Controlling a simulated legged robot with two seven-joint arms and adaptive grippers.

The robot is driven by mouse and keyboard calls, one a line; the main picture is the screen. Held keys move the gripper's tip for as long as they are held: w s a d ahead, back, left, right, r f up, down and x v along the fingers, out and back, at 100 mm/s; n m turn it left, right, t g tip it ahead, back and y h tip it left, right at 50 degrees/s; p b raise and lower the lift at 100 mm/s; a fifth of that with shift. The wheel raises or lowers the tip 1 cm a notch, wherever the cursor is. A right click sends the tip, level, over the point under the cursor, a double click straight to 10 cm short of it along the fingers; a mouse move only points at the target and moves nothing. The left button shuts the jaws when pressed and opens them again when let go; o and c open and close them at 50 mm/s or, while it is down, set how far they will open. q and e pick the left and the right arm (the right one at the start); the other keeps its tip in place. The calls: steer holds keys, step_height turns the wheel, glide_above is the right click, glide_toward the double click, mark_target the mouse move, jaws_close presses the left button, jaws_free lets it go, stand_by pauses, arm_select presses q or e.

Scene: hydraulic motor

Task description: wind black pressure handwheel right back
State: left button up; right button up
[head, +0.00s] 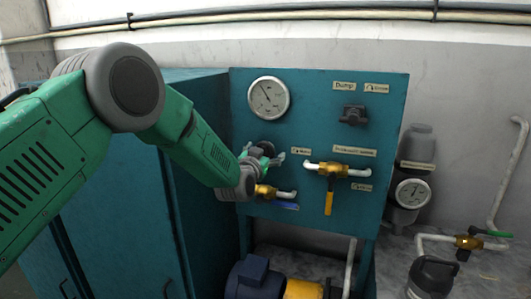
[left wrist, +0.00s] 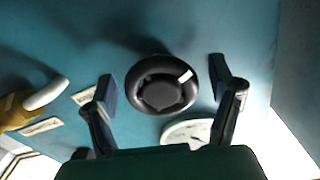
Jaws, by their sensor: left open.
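The black pressure handwheel (left wrist: 162,84) shows in the left wrist view as a round black knob with a white mark on its rim. It sits on the teal panel (head: 310,92). My left gripper (head: 266,160) is open in front of the panel, below the round gauge. In the left wrist view its two fingers (left wrist: 161,84) stand on either side of the handwheel, with a visible gap on each side. In the head view the handwheel (head: 264,145) is mostly hidden behind the gripper. My right gripper is in neither view.
A white gauge (head: 268,97) is above the handwheel. A second black knob (head: 353,115) sits under the "Dump" label. A brass valve with a yellow lever (head: 329,197) and another brass valve (head: 268,191) are close by on the right and below. A motor (head: 262,280) stands underneath.

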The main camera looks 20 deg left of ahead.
arm_select(q)
steer(key=c, duration=1.2)
steer(key=n+b, duration=0.3)
steer(key=shift+f, duration=0.2)
steer(key=n+b, duration=0.3)
steer(key=n, duration=0.1)
steer(key=shift+d, duration=0.1)
steer(key=n+b, duration=0.2)
steer(key=n, duration=0.1)
steer(key=shift+n+b, duration=0.3)
steer(key=shift+b, duration=0.05)
steer(key=shift+r+n+b, duration=0.1)
steer(key=shift+n+b, duration=0.95)
steer(key=shift+n, duration=0.35)
steer(key=shift+d, duration=0.1)
